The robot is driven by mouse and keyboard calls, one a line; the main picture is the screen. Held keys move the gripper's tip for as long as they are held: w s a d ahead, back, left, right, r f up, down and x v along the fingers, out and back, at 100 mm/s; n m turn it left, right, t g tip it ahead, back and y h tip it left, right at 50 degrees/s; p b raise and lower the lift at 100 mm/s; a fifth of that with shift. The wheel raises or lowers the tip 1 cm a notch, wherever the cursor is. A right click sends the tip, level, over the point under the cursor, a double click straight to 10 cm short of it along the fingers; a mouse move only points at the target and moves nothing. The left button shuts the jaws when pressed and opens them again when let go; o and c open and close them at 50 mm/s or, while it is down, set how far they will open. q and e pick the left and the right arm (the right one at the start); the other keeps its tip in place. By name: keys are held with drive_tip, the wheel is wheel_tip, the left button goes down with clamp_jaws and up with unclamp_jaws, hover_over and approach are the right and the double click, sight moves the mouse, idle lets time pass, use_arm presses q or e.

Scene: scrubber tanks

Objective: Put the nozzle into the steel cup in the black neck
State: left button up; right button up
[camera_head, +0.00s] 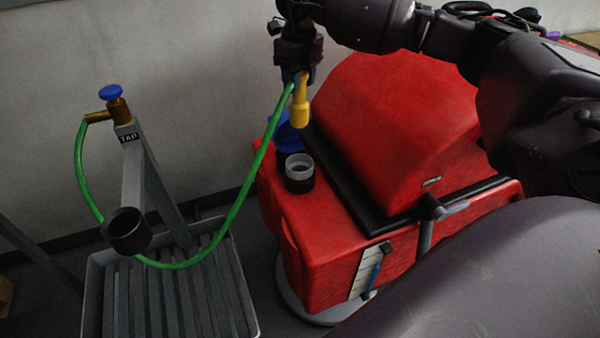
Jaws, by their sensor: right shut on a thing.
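The yellow nozzle (300,106) hangs tip down from my right gripper (297,73), which is shut on its upper part. The green hose (238,205) runs from the grip down to the left. The steel cup (299,163) sits in the black neck (300,183) on top of the red machine. In the picture the nozzle tip is above the cup, apart from it; the exact gap in depth is hard to tell. My left gripper is not in view.
A blue cap (288,137) is just behind the neck. The red hood (395,125) rises to its right. The hose sags over the basin.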

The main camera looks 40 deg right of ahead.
wheel_tip(320, 180, down, 20)
drive_tip(key=b, duration=0.1)
drive_tip(key=shift+r+b, duration=0.2)
drive_tip(key=shift+b, duration=0.15)
drive_tip(key=shift+f, duration=0.15)
drive_tip(key=o, duration=0.5)
drive_tip(key=shift+f, duration=0.1)
drive_tip(key=o, duration=0.5)
drive_tip(key=shift+c, duration=0.2)
